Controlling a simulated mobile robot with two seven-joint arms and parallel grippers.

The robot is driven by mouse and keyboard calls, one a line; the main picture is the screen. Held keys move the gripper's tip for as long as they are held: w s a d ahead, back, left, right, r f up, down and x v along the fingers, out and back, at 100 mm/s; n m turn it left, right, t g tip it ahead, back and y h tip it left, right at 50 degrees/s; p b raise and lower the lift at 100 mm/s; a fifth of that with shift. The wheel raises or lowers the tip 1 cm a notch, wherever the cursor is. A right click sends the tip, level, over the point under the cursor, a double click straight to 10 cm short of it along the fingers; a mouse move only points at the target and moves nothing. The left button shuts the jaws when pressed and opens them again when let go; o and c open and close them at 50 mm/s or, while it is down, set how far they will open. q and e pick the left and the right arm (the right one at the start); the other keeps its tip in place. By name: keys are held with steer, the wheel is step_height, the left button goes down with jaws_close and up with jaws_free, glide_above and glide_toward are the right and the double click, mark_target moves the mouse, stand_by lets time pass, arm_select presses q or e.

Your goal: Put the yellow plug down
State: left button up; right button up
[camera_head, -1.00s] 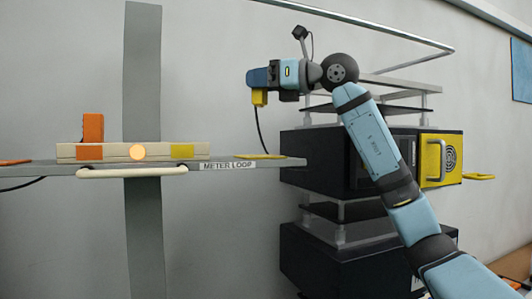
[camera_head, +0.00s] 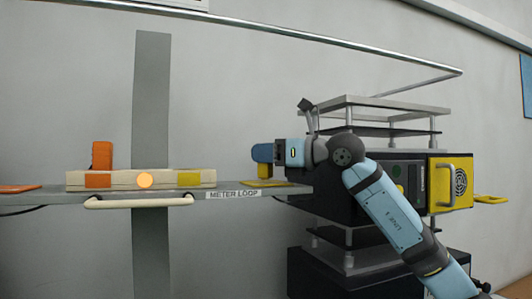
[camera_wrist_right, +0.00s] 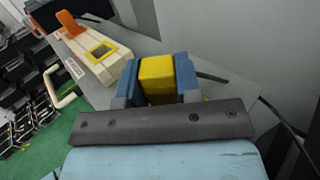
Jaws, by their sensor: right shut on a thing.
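The yellow plug (camera_wrist_right: 157,78) is between the two blue fingers of my right gripper (camera_wrist_right: 158,82), which is shut on it. In the head view the right gripper (camera_head: 262,154) is low over the right part of the grey shelf (camera_head: 232,187), and a little of the plug (camera_head: 264,170) shows under the fingers. The plug is directly above a flat yellow pad (camera_head: 258,184) on the shelf. I cannot tell whether the plug touches the pad. My left gripper is not in view.
A beige block (camera_head: 120,181) with orange and yellow squares and a lit round lamp (camera_head: 145,181) sits on the shelf. An orange plug (camera_head: 102,155) stands at it. A pale handle bar (camera_head: 140,202) runs along the shelf front. A dark equipment stack (camera_head: 345,215) stands close at the right.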

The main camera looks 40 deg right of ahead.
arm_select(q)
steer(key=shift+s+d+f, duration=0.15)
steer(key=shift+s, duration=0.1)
arm_select(e)
steer(key=shift+f, duration=0.1)
steer(key=shift+f+b, duration=0.25)
steer(key=shift+b, duration=0.05)
steer(key=o, duration=0.9)
steer(key=shift+r, duration=0.1)
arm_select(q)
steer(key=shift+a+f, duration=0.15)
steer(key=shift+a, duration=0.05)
arm_select(e)
steer(key=shift+r+p, duration=0.3)
steer(key=shift+p, duration=0.1)
arm_select(q)
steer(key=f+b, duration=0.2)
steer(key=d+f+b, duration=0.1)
steer(key=b, duration=0.2)
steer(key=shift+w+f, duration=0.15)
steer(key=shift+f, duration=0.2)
arm_select(e)
steer(key=v, duration=1.2)
steer(key=shift+f, duration=0.15)
